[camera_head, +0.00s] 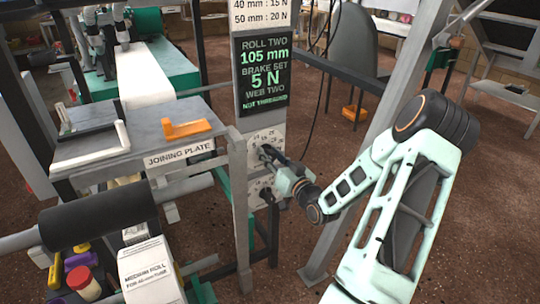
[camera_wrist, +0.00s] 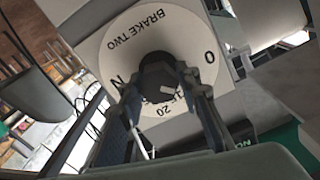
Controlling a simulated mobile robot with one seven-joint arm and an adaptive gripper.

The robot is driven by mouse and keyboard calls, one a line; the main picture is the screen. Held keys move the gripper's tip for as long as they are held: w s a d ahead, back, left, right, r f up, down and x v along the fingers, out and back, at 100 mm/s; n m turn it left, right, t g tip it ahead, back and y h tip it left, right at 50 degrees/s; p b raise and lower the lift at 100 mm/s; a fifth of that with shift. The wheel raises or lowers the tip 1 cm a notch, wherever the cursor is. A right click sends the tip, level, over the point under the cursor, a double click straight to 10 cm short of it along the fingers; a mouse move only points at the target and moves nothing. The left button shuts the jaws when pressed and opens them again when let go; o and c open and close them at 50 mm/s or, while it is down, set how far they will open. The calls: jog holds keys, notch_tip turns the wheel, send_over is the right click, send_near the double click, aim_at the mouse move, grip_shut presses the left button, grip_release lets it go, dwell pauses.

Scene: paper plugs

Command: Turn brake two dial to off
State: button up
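The brake two dial is a round white plate (camera_wrist: 112,45) with a dark knob (camera_wrist: 160,72) at its centre, seen in the wrist view. Its lettering includes "BRAKE TWO", an "N", a "0"-like mark and "20", and appears upside down. A pale pointer mark shows on the knob near the "20". My gripper (camera_wrist: 168,92) has one finger on each side of the knob; whether both fingers press on it cannot be told. In the head view my gripper (camera_head: 266,152) reaches the upper dial (camera_head: 256,138) on the grey post and hides part of it.
A black sign (camera_head: 264,75) above reads "BRAKE SET 5 N". A second dial (camera_head: 254,193) sits just below. The joining plate (camera_head: 150,130) with an orange piece (camera_head: 187,128) and a dark roller (camera_head: 98,215) lie left. A slanted grey post (camera_head: 385,95) stands right, close to my arm.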

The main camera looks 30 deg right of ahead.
jog(key=c, duration=0.7)
jog(key=shift+f, duration=0.1)
jog(key=n+b, duration=0.2)
jog(key=b, duration=0.1)
jog(key=shift+a+f+n, duration=0.1)
jog(key=shift+f+n, duration=0.05)
jog(key=shift+n, duration=0.25)
jog(key=shift+n+b, duration=1.55)
jog(key=shift+n, duration=0.05)
jog(key=o, duration=1.2)
jog(key=shift+r, duration=0.2)
